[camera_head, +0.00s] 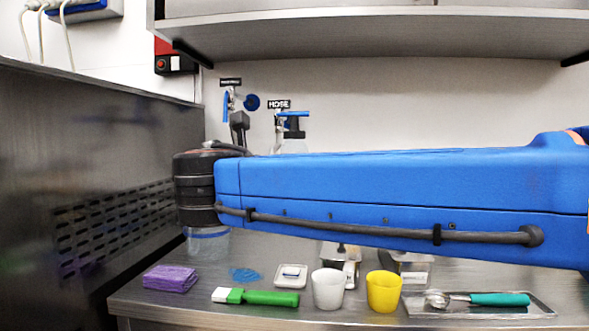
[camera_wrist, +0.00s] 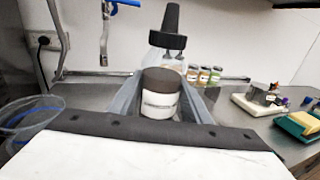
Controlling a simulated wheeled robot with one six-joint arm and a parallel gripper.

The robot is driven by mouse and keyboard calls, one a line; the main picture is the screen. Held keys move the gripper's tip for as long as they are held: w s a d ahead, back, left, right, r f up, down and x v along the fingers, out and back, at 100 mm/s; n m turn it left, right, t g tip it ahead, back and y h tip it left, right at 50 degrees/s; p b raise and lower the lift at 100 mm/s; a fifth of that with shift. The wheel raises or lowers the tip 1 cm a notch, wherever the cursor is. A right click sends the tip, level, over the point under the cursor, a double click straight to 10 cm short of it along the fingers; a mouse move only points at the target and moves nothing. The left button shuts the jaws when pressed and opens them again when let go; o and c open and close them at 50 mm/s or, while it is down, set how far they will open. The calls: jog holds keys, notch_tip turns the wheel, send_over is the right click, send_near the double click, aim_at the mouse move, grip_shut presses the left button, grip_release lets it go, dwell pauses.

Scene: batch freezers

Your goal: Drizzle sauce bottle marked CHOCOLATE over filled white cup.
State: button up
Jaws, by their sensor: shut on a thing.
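My gripper (camera_wrist: 160,105) is shut on a clear bottle with a black nozzle (camera_wrist: 171,22), dark brown contents and a white label (camera_wrist: 159,104). The label's text is too small to read. The bottle stands nearly upright between the grey fingers. In the head view my blue arm hides the gripper and most of the bottle. The white cup (camera_head: 328,290) stands upright on the counter, below and in front of my arm. It looks pale inside, but its filling is not clear. It is not seen in the wrist view.
A yellow cup (camera_head: 383,292) stands right of the white cup. A green-handled brush (camera_head: 262,298), a purple cloth (camera_head: 170,279) and a tray with a teal-handled scoop (camera_head: 500,300) lie nearby. Several small jars (camera_wrist: 204,75) stand at the back. A shelf (camera_head: 380,32) hangs above.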

jog(key=s+d, duration=0.5)
jog(key=s, duration=0.9)
jog(key=shift+d, duration=0.2)
